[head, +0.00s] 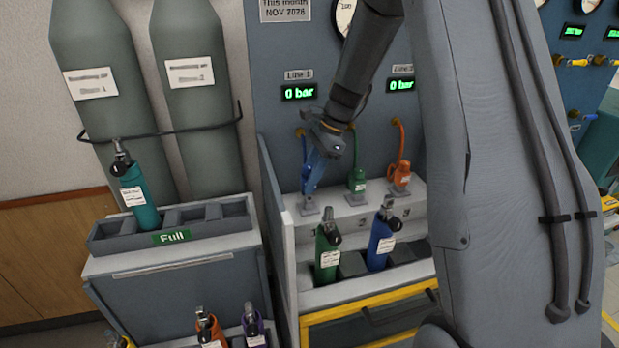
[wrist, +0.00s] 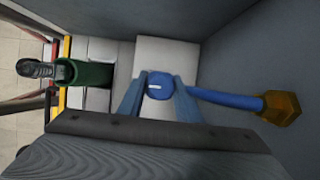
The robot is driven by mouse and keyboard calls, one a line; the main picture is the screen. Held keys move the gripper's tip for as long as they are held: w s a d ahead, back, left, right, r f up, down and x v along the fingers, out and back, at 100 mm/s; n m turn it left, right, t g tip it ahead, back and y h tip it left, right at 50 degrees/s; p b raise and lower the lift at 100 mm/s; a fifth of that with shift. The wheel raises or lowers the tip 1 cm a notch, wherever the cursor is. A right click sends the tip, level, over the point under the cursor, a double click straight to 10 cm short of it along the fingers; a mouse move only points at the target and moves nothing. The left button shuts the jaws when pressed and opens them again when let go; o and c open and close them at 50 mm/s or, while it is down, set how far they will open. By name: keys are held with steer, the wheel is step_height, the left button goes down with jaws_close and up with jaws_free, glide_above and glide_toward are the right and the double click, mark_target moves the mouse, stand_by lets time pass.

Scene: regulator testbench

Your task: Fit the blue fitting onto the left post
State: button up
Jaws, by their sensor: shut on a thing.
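The blue fitting (wrist: 159,86) sits between the two fingers of my gripper (wrist: 157,98), which is shut on it. A blue hose (wrist: 222,98) runs from it to a brass connector (wrist: 281,108) on the panel. In the head view my gripper (head: 312,182) points down over the left post (head: 308,209) on the white shelf. The post's grey base shows just below the fingertips. The fitting is mostly hidden by the fingers there, and I cannot tell whether it touches the post. In the wrist view the post is hidden beneath the fitting.
To the right on the shelf are a green fitting (head: 357,181) and an orange fitting (head: 400,177), each with a hose. In front and below, a green cylinder (head: 326,254) and a blue cylinder (head: 380,242) stand in slots. A side wall (head: 274,205) borders the shelf at left.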

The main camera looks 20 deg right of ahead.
steer(key=shift+f+b, duration=0.55)
steer(key=shift+f, duration=1.25)
stand_by(0.7)
steer(key=o, duration=1.3)
steer(key=shift+o, duration=0.2)
steer(key=b+v, duration=0.2)
steer(key=v, duration=0.5)
steer(key=shift+d+r, duration=0.2)
steer(key=shift+r, duration=0.15)
